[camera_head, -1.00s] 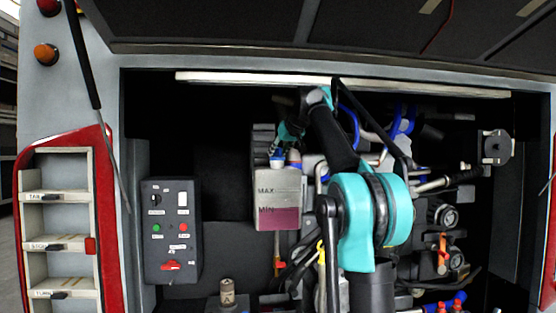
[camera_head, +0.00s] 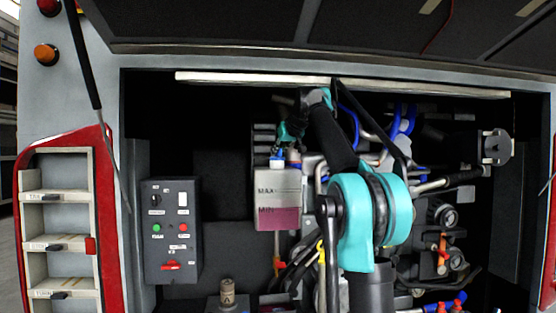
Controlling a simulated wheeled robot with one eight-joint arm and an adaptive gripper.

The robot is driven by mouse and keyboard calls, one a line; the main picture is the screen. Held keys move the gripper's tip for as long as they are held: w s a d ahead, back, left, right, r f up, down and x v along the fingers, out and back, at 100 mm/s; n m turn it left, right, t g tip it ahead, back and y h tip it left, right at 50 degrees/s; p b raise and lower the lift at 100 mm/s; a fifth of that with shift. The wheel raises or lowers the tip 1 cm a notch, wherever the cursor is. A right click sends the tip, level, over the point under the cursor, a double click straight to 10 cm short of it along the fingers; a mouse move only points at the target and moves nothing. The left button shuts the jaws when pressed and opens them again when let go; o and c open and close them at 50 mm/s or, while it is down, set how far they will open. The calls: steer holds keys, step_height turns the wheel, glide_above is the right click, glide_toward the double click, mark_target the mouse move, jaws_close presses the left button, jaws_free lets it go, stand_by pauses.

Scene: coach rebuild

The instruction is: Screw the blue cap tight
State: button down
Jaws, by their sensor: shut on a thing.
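The blue cap (camera_head: 277,163) sits on top of a translucent reservoir tank (camera_head: 278,185) with MAX and MIN marks and pink fluid in its lower part. My gripper (camera_head: 281,152) reaches in from the upper right, with its dark fingers at the cap. It is shut on the blue cap, though the fingers are small and partly dark against the bay. The cap looks upright on the tank. How tightly it is seated cannot be told.
My own arm covers the middle of the bay. Hoses and engine parts crowd the right side. A dark switch panel (camera_head: 171,230) is on the left, and a light strip (camera_head: 340,85) runs along the bay's top edge.

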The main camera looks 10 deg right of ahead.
stand_by(0.4)
steer(key=shift+a+m+h, duration=0.15)
steer(key=shift+m+h, duration=0.45)
steer(key=shift+a+f+m+h, duration=0.1)
steer(key=shift+m+h, duration=2.3)
steer(key=shift+m+h, duration=0.3)
steer(key=m+g+h, duration=0.1)
steer(key=m+h, duration=0.1)
steer(key=shift+w+a+m, duration=0.1)
steer(key=shift+m, duration=0.2)
steer(key=shift+r+m+g+h, duration=0.2)
steer(key=shift+m+g+h, duration=0.6)
steer(key=shift+m+h, duration=0.55)
